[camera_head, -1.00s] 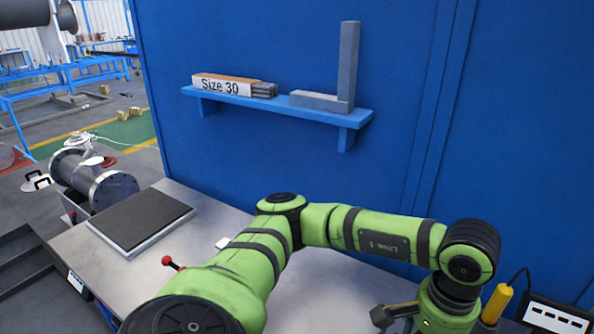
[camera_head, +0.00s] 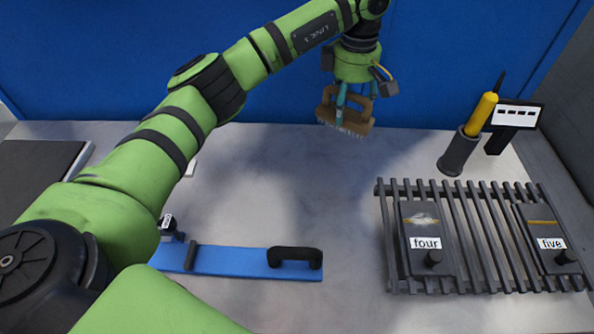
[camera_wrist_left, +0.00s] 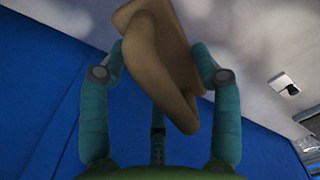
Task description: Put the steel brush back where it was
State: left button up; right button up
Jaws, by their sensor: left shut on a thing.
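The steel brush (camera_head: 346,123) has a tan wooden body with pale bristles along its lower edge. My left gripper (camera_head: 345,104) is shut on it and holds it in front of the blue wall, near the back of the table. In the left wrist view the brush's wooden handle (camera_wrist_left: 162,60) sits tilted between the teal fingers of the left gripper (camera_wrist_left: 165,85). The bristles are hidden in that view. I cannot tell how far the brush is above the table. My right gripper is not in view.
A dark grate (camera_head: 478,240) with plates marked "four" (camera_head: 426,225) and "five" (camera_head: 546,240) lies at right. Behind it stand a cup (camera_head: 459,152) with a yellow-handled tool and a small display (camera_head: 515,114). A blue tool (camera_head: 225,260) lies in front. The middle table is clear.

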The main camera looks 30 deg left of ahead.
pick_arm(q)
jog(key=s+a+f+n, duration=0.1)
jog(key=a+f+n, duration=0.1)
jog(key=a+f, duration=0.1)
jog(key=s+a+f+n, duration=0.1)
jog(key=a+f+n, duration=0.1)
jog(key=a+f, duration=0.1)
jog(key=s+a+f+n, duration=0.1)
jog(key=a+f+n, duration=0.1)
jog(key=a+f, duration=0.1)
jog(key=shift+s+a+p, duration=0.2)
jog(key=shift+a+p, duration=0.15)
notch_tip(320, 180, down, 4)
jog(key=shift+r+p, duration=0.1)
jog(key=shift+p, duration=0.5)
jog(key=shift+f, duration=0.25)
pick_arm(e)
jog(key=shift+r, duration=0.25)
